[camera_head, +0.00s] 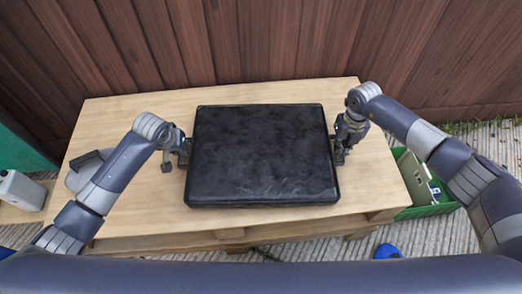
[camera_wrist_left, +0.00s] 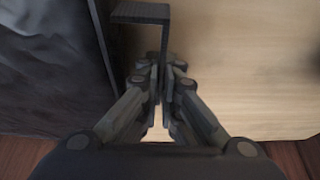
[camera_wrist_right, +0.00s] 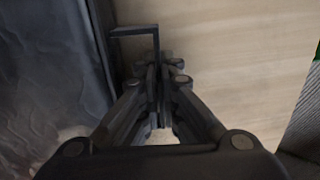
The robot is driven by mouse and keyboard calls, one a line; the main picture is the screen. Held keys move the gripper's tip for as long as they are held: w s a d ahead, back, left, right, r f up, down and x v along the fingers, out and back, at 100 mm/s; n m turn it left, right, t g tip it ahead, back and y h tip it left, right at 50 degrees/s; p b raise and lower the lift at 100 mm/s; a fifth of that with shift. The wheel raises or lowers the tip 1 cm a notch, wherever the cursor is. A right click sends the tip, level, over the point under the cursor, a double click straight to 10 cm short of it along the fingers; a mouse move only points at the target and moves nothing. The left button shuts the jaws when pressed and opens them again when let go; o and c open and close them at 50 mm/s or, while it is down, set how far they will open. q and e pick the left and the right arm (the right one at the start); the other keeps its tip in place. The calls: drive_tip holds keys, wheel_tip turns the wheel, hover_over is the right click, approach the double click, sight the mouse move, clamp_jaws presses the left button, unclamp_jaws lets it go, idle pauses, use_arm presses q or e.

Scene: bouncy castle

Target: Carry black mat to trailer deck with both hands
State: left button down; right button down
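The black mat (camera_head: 263,155) lies flat on a wooden pallet-like table (camera_head: 110,120), in the middle of the head view. My left gripper (camera_head: 178,150) is at the mat's left side, and my right gripper (camera_head: 341,148) is at its right side. In the left wrist view, my fingers (camera_wrist_left: 160,85) are shut on a dark handle (camera_wrist_left: 141,13) beside the mat (camera_wrist_left: 50,65). In the right wrist view, my fingers (camera_wrist_right: 158,80) are likewise shut on a dark handle (camera_wrist_right: 134,31) beside the mat (camera_wrist_right: 50,65). The trailer deck cannot be made out.
A dark wooden fence (camera_head: 270,40) stands behind the table. A green crate (camera_head: 432,207) with items is on the right. A grey container (camera_head: 22,190) and a green panel (camera_head: 20,152) are on the left. A blue object (camera_head: 387,251) lies on the ground in front.

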idle(0.3)
use_arm(q)
drive_tip(key=shift+w+r, duration=0.1)
drive_tip(key=shift+r, duration=0.15)
use_arm(e)
drive_tip(key=shift+w+r, duration=0.1)
drive_tip(key=shift+r, duration=0.1)
